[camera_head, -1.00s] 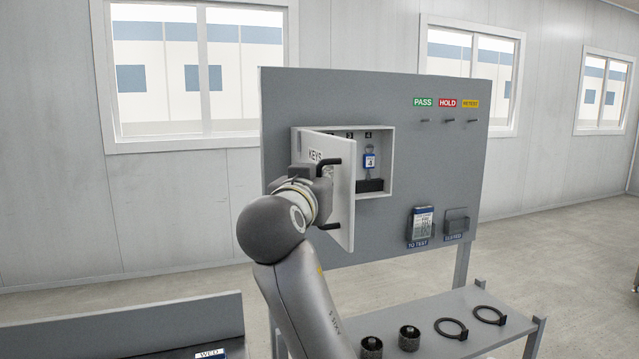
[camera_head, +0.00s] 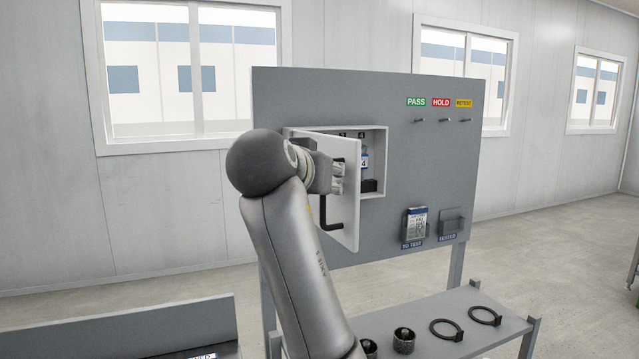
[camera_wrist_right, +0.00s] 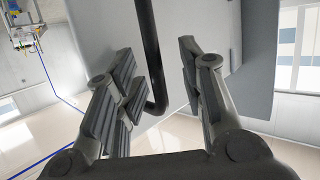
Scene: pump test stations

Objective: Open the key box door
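The grey key box (camera_head: 384,160) is on the grey panel. Its pale door (camera_head: 350,222) is partly open, swung out from the left side, and covers much of the opening. A black bar handle (camera_head: 327,215) is on the door's front; its lower end shows below my right gripper (camera_head: 338,178). In the right wrist view the handle (camera_wrist_right: 152,55) passes between the spread fingers of my right gripper (camera_wrist_right: 160,80), nearer the left finger; the fingers are not closed on it. A blue-and-white key tag (camera_head: 364,163) shows inside, partly hidden by the door. My left gripper is out of view.
To the right are the "TO TEST" holder (camera_head: 415,225) with a card and the "TESTED" holder (camera_head: 450,224). Pegs sit under PASS, HOLD and RETEST labels. Below, a grey bench (camera_head: 465,305) carries black rings and dark knurled parts.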

